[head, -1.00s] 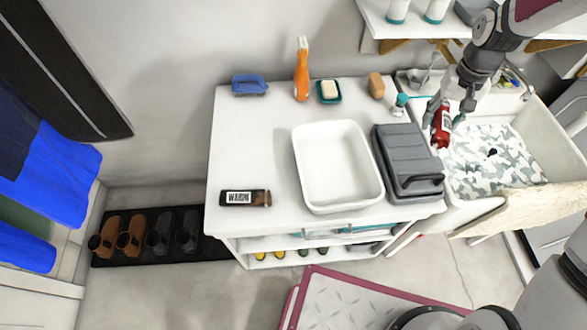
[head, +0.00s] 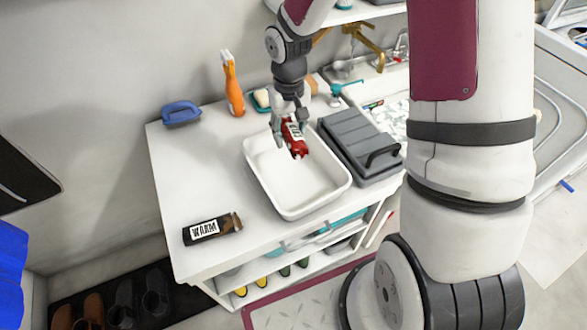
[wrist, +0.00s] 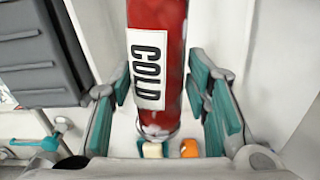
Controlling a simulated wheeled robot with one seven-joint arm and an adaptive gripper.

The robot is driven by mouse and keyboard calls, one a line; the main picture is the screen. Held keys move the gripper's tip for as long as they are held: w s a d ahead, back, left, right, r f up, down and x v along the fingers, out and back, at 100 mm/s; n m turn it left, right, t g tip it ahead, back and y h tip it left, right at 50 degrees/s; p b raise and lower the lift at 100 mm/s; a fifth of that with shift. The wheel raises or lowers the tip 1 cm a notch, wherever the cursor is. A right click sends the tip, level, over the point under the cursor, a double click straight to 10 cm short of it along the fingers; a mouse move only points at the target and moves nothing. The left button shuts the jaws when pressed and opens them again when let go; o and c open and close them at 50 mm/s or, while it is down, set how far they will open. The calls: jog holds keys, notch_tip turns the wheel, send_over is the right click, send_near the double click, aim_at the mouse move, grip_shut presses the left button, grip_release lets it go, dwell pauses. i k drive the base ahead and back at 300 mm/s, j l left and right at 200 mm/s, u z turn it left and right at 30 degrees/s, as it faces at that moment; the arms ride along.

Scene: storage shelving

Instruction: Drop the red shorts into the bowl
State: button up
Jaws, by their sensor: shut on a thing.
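My gripper (head: 289,124) is shut on a red cylindrical item (head: 297,148) with a white label. In the wrist view this red item (wrist: 177,62) sits between the teal finger pads, and its label reads COLD. It looks like a bottle or can; I see no red shorts. A white rectangular basin (head: 268,193), the only bowl-like thing, stands on the counter. In the head view my gripper and the red item are over the basin's back part. The item looks tilted, and its exact height above the basin is hard to tell.
A grey lidded case (head: 352,140) stands close to the basin's right. A dark labelled bottle (head: 212,229) lies at the front left of the counter (head: 185,175). An orange spray bottle (head: 232,85) and a blue brush (head: 181,113) stand at the back. The counter's left part is mostly clear.

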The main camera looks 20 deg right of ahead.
aim_at(299, 174)
jog(key=l+u, duration=0.25)
jog(key=l, duration=0.25)
jog(key=l+u, duration=0.25)
jog(key=l, duration=0.2)
jog(key=k+l+u, duration=0.25)
jog(key=l, duration=0.2)
jog(key=i, duration=0.1)
